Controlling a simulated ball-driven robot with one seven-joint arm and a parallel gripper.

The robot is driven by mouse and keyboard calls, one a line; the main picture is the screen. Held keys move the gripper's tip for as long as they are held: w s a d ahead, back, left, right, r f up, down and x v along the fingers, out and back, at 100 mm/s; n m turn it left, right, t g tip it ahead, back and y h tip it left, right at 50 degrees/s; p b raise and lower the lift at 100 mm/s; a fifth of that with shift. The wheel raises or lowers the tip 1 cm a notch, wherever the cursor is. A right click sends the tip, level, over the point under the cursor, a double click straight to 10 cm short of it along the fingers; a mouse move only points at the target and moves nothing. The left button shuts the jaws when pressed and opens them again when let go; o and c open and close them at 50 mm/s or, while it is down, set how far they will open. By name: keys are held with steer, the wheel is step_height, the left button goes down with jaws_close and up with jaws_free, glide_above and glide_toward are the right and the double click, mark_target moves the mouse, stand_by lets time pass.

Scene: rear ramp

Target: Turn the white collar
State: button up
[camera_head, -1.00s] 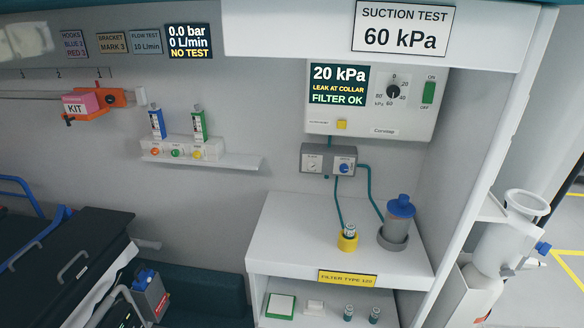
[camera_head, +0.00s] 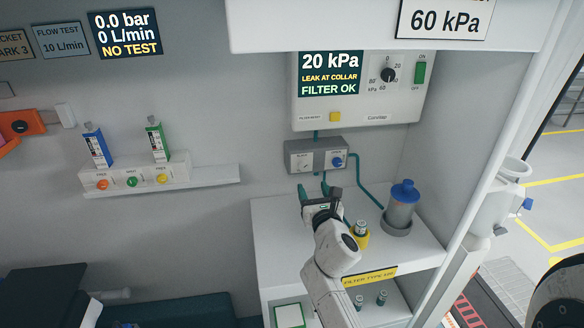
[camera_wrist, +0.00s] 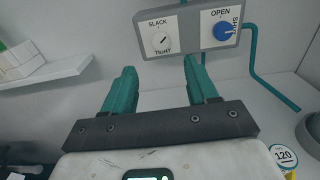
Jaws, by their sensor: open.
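The white collar (camera_wrist: 161,42) is a small round knob on the left of a grey box, between the words SLACK and TIGHT. It carries a dark slanted mark. It also shows in the head view (camera_head: 304,162), where its mark is too small to read. My gripper (camera_wrist: 160,68) has two teal fingers, spread apart with nothing between them. In the wrist view the collar lies just beyond the fingertips, between their lines, and appears untouched. In the head view my gripper (camera_head: 314,189) is below the grey box (camera_head: 318,154).
A blue OPEN/SHUT knob (camera_wrist: 222,31) sits right of the collar. Teal hoses run from the box to the shelf. A blue-lidded canister (camera_head: 401,208) and a yellow holder (camera_head: 360,238) stand there. The panel screen (camera_head: 330,74) reads 20 kPa, LEAK AT COLLAR, FILTER OK.

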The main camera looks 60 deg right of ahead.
mark_target(304, 167)
steer(key=b+x, duration=0.3)
steer(key=x, duration=0.7)
steer(key=shift+w+d, duration=0.15)
steer(key=shift+w, duration=0.05)
steer(key=c, duration=1)
steer(key=shift+c, duration=0.2)
